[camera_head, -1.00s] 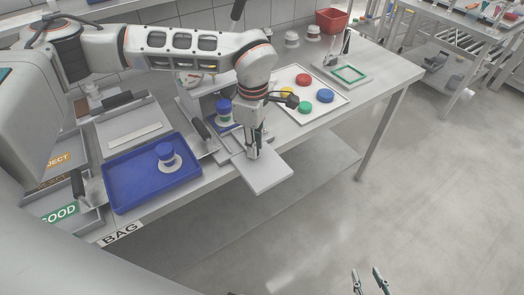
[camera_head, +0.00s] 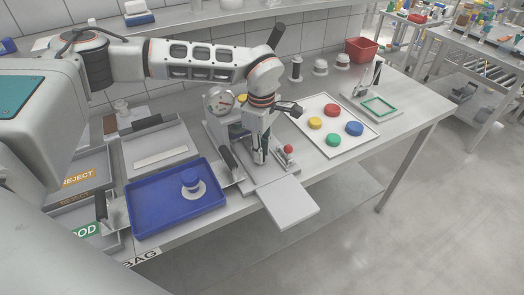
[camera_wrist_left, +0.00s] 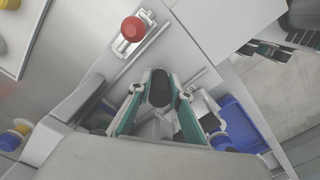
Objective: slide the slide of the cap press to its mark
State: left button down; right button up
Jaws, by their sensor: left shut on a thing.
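The cap press (camera_head: 217,104) stands on the bench with a round gauge on top. A flat grey plate (camera_head: 290,205) reaches out from the press over the bench's front edge. My left gripper (camera_head: 260,158) points down at the front of the press, and its fingers (camera_wrist_left: 165,100) show teal and dark in the left wrist view. I cannot make out the mark.
A white tray (camera_head: 300,125) with several coloured caps lies to the right. Open floor lies in front.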

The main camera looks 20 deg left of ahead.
pick_arm(q)
jog(key=shift+r, duration=0.1)
jog(key=c, duration=1.8)
grip_release()
jog(key=shift+c, duration=0.2)
notch_tip(320, 180, up, 12)
